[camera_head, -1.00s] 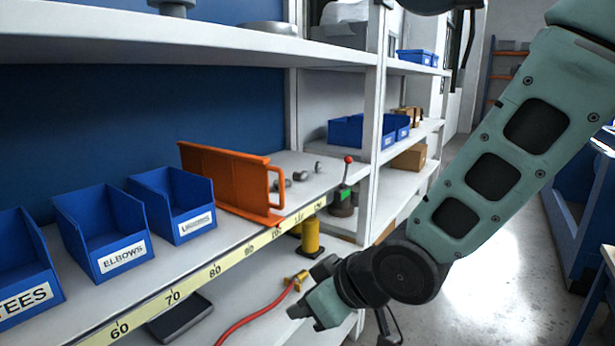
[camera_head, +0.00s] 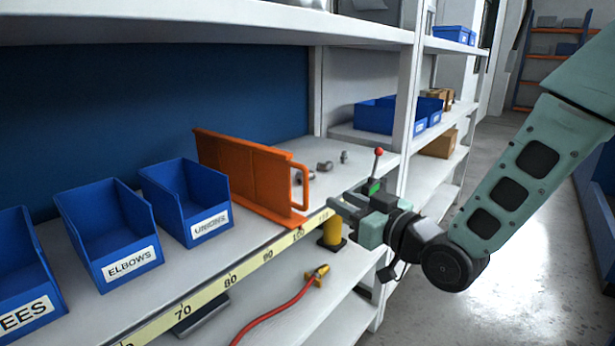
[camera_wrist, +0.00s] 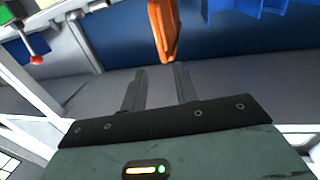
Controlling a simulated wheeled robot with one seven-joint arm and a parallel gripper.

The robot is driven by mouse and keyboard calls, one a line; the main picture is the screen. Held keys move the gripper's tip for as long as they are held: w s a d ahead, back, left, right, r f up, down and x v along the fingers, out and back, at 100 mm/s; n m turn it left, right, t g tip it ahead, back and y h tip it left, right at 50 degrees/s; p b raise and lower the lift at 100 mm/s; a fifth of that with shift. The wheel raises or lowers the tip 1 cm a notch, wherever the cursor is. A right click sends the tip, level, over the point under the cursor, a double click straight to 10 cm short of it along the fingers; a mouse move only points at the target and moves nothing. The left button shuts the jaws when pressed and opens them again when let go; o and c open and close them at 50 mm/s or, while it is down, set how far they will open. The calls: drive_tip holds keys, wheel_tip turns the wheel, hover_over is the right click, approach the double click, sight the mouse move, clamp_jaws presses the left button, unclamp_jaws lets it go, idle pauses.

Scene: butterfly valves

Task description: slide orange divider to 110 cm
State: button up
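The orange divider (camera_head: 250,172) stands upright on the middle shelf, right of the blue bins. Its handle (camera_head: 306,186) faces the shelf's front edge. Its front foot is at a scale mark just past 90, which looks like 100 but is partly covered. My gripper (camera_head: 338,205) is right of the handle, at the front edge and apart from it. In the wrist view my gripper (camera_wrist: 158,75) has its two fingers apart with nothing between them. The divider (camera_wrist: 163,30) appears beyond the fingertips there. The yellow scale (camera_head: 245,272) runs along the shelf edge; its far end is partly hidden.
Blue bins labelled ELBOWS (camera_head: 132,264) and UNIONS (camera_head: 210,224) stand left of the divider. Small metal fittings (camera_head: 325,166) lie on the shelf to its right. A red hose (camera_head: 275,312) lies on the lower shelf.

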sight(308, 183)
drive_tip(key=p+x, duration=0.4)
drive_tip(key=x, duration=0.8)
clamp_jaws()
